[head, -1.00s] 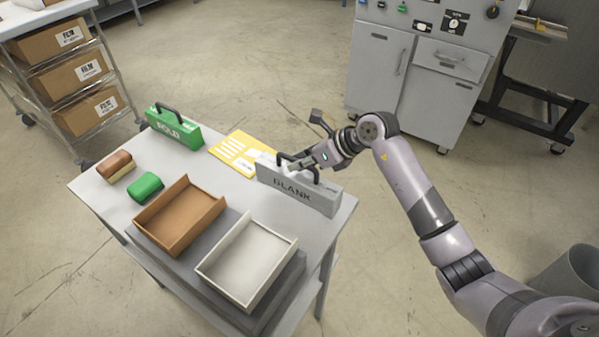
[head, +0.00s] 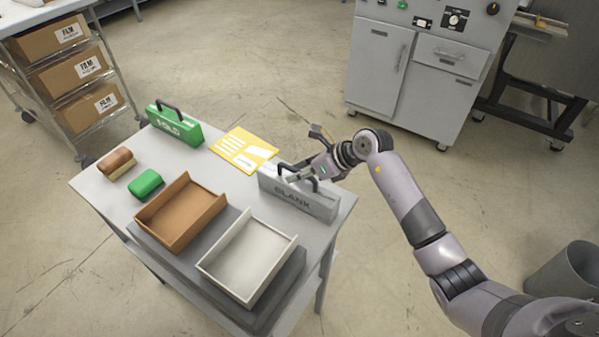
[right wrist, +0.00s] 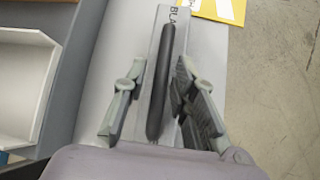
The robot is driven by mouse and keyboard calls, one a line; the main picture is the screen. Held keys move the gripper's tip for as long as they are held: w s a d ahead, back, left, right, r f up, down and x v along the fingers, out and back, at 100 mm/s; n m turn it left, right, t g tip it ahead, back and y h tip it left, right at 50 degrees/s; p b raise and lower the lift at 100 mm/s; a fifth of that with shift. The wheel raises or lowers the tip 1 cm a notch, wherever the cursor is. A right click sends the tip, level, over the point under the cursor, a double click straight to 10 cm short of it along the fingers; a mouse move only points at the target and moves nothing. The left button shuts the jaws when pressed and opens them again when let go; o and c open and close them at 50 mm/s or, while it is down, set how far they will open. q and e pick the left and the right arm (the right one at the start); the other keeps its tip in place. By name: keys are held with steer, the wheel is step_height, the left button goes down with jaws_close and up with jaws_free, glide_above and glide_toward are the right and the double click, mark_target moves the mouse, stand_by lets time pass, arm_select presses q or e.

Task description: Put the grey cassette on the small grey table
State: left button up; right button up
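The grey cassette (head: 298,197), marked BLANK, stands upright at the right edge of a light grey table (head: 215,172). Its dark handle (right wrist: 161,85) runs lengthwise in the right wrist view. My right gripper (head: 293,177) is at the handle in the head view. In the right wrist view the fingers of this gripper (right wrist: 160,112) are open, one on each side of the handle, with gaps showing. I cannot tell whether this table is the small grey one of the task. My left gripper is not in view.
A green cassette (head: 174,127), a yellow sheet (head: 243,145), a brown tray (head: 180,213), a white tray (head: 247,257), a green block (head: 146,183) and a brown-topped brush or block (head: 116,162) share the table. A grey cabinet (head: 420,75) stands behind; a bin (head: 566,270) is at right.

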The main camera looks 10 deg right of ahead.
arm_select(q)
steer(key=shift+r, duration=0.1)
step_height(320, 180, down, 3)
steer(key=b, duration=0.3)
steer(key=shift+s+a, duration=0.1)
arm_select(e)
steer(key=v, duration=1.2)
steer(key=shift+r, duration=0.1)
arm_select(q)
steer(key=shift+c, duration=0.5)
